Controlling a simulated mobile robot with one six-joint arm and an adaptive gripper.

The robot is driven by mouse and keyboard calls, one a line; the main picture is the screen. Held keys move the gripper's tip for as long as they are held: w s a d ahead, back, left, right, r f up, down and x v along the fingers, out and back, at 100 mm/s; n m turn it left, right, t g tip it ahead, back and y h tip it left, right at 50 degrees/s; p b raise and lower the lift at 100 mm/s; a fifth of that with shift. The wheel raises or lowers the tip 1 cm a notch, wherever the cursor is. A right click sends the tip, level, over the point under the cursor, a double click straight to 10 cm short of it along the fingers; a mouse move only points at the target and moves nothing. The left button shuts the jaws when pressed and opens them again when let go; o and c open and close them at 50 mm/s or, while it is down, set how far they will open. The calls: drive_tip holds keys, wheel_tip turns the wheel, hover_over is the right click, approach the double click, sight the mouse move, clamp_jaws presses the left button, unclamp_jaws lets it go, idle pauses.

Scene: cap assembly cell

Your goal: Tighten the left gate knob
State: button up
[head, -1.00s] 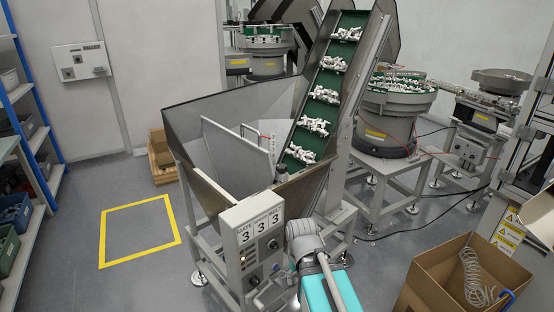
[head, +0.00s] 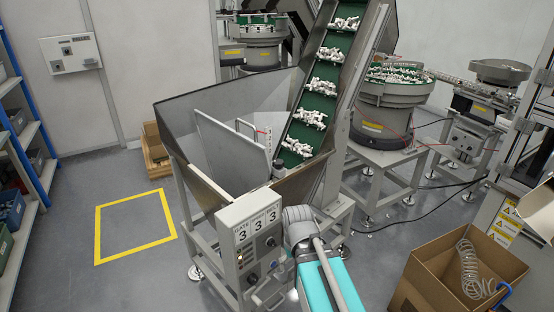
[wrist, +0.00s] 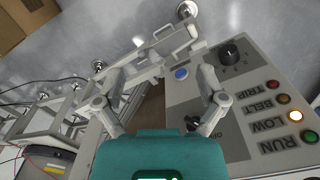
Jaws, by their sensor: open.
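The hopper (head: 190,112) holds an upright grey gate panel (head: 232,150). A dark knob-like part (head: 278,170) stands at its right end, by the conveyor foot. I cannot tell for sure which part is the left gate knob. In the wrist view the box face (wrist: 205,105) shows a black dial (wrist: 232,52), a blue button (wrist: 181,73) and a dark knob (wrist: 193,122) partly behind the right finger. My gripper (wrist: 160,75) is open and empty, its fingers spread beside and over the box edge.
The green inclined conveyor (head: 320,85) carries white parts. A cardboard box (head: 440,285) with a coiled hose stands at the right. Blue-framed shelving (head: 35,130) is at the left. Bowl feeders (head: 385,110) stand behind.

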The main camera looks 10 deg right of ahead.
drive_tip(key=w+r+n+p, duration=1.1)
drive_tip(key=w+r+p, duration=0.3)
drive_tip(key=r+p, duration=0.3)
wheel_tip(320, 180, up, 16)
drive_tip(key=n+p, duration=1.3)
drive_tip(key=p, duration=0.3)
hover_over(279, 161)
drive_tip(key=shift+b, duration=0.3)
drive_tip(key=shift+f, duration=0.2)
wheel_tip(279, 161, down, 13)
drive_tip(key=b, duration=1.3)
drive_tip(key=shift+f+b, duration=0.2)
drive_tip(key=shift+b, duration=0.2)
drive_tip(key=c, duration=1.1)
drive_tip(key=shift+c, duration=0.2)
